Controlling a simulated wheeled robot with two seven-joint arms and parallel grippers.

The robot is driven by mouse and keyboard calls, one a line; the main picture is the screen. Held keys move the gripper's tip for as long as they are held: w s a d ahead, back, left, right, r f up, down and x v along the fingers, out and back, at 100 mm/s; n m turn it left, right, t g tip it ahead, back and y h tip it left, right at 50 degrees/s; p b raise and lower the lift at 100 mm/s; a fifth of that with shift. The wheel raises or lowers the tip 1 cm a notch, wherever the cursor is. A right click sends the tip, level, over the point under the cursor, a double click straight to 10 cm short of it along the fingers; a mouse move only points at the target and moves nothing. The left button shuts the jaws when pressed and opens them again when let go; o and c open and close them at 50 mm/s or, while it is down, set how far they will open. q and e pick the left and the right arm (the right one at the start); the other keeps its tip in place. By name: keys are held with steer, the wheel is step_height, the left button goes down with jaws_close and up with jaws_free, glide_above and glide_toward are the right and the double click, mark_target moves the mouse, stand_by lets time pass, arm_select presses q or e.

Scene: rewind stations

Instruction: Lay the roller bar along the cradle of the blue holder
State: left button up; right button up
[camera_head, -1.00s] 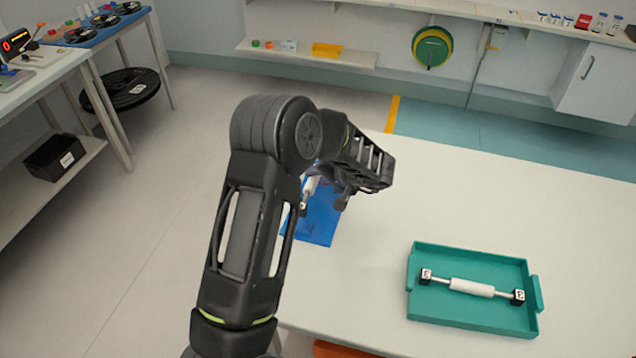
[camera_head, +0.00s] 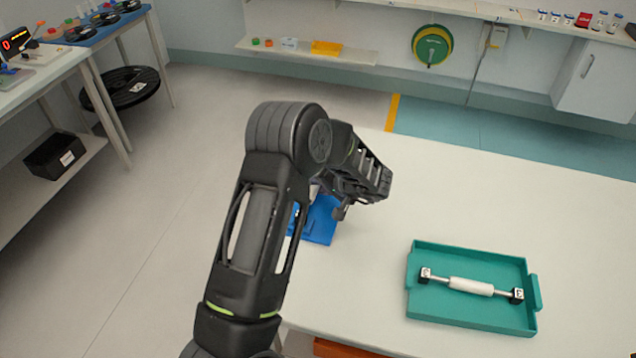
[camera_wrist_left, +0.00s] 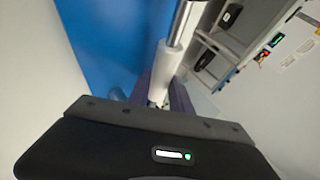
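The blue holder (camera_head: 321,222) stands at the left edge of the white table, largely hidden behind my left arm. It also fills the upper left of the left wrist view (camera_wrist_left: 112,38) as a blue surface. A roller bar (camera_wrist_left: 162,72) with a white sleeve and metal rod runs between the fingers of my left gripper (camera_wrist_left: 163,97), which looks shut on it. The bar is over or beside the holder; whether it touches the cradle is hidden. A second roller bar (camera_head: 471,287) with black-and-white end blocks lies in a teal tray. My right gripper is out of view.
The teal tray (camera_head: 420,308) sits on the right of the white table (camera_head: 455,190), with clear table around it. A workbench with reels and a shelf stands at the far left. An orange thing (camera_head: 345,349) shows below the table's front edge.

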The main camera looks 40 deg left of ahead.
arm_select(q)
steer(key=o, duration=0.4)
steer(key=shift+o, duration=0.2)
steer(key=shift+d, duration=0.1)
steer(key=shift+f, duration=0.1)
steer(key=shift+r+b, duration=0.4)
steer(key=shift+r, duration=0.1)
steer(key=v, duration=1.2)
steer(key=shift+r, duration=0.25)
